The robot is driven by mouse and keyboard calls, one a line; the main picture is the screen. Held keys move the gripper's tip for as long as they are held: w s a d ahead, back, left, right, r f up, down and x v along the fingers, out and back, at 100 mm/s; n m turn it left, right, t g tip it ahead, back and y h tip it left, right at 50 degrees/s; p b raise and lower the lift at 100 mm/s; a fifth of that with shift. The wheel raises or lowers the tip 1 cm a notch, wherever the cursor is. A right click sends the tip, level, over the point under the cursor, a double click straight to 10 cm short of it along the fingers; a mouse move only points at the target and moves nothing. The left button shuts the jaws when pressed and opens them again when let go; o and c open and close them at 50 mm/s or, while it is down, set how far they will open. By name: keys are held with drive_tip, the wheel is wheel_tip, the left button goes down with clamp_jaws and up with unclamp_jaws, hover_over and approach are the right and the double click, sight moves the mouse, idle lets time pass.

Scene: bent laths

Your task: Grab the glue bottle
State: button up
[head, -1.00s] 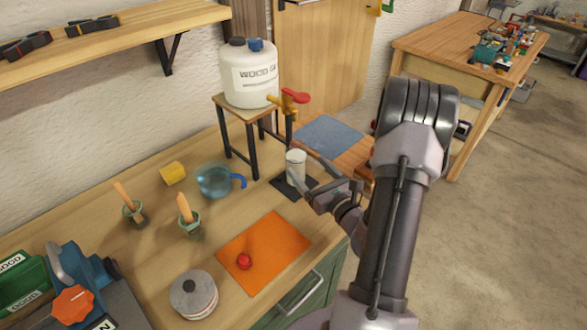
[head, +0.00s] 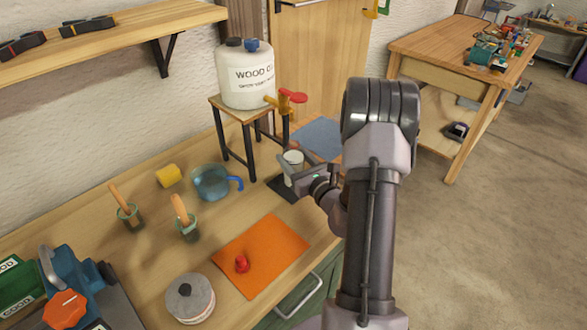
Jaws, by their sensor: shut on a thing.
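The glue bottle (head: 292,158) looks like a small pale cylinder with a whitish top. It stands upright on a dark mat (head: 279,188), near the tap of the big jug. My gripper (head: 296,177) reaches in from the right and is shut on the bottle. The gripper hides part of the bottle's side and lower end. A red cap (head: 242,264) lies on the orange mat (head: 262,248) in front.
The white wood glue jug (head: 245,85) with a red-handled tap (head: 290,97) stands on a small stand (head: 222,134) behind the bottle. A blue-handled jug (head: 211,182), brush pots (head: 130,215) and a round tin (head: 189,298) are to the left.

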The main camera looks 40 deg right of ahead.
clamp_jaws()
drive_tip(key=shift+r, duration=0.1)
